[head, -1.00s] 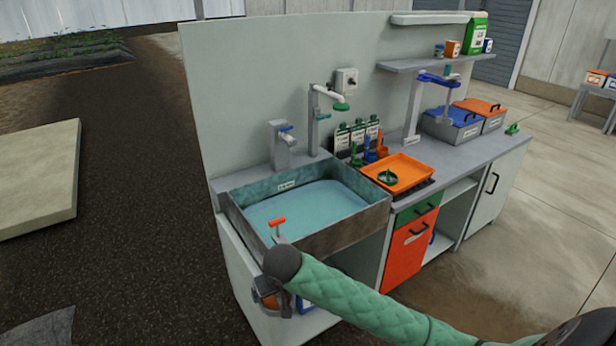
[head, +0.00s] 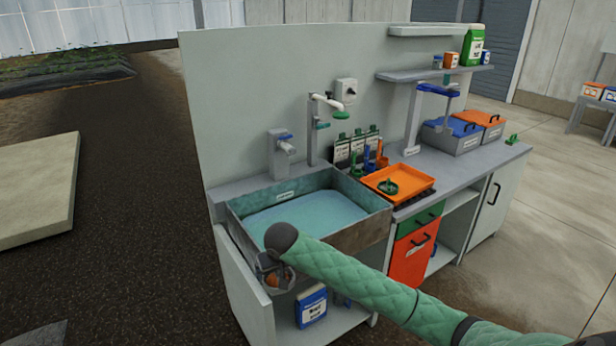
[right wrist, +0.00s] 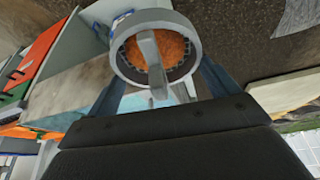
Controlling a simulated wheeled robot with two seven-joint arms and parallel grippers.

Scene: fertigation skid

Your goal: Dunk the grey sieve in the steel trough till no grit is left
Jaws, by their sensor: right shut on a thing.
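The steel trough (head: 362,232) is set in the left end of the bench and holds blue-green water (head: 305,212). My right gripper (head: 268,266) is in front of the trough's front wall, at its near left corner. In the right wrist view, my right gripper (right wrist: 160,72) is shut on the grey sieve (right wrist: 120,66). The round sieve has orange grit (right wrist: 178,48) inside and a grey bar across its middle. The sieve (head: 272,283) is small and partly hidden in the head view; it appears outside the trough. My left gripper is not in view.
A tap (head: 326,102) reaches over the trough's back right. An orange tray (head: 412,187) sits on the counter to the right, with bottles behind it. A blue-and-white container (head: 311,306) stands on the shelf below the trough.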

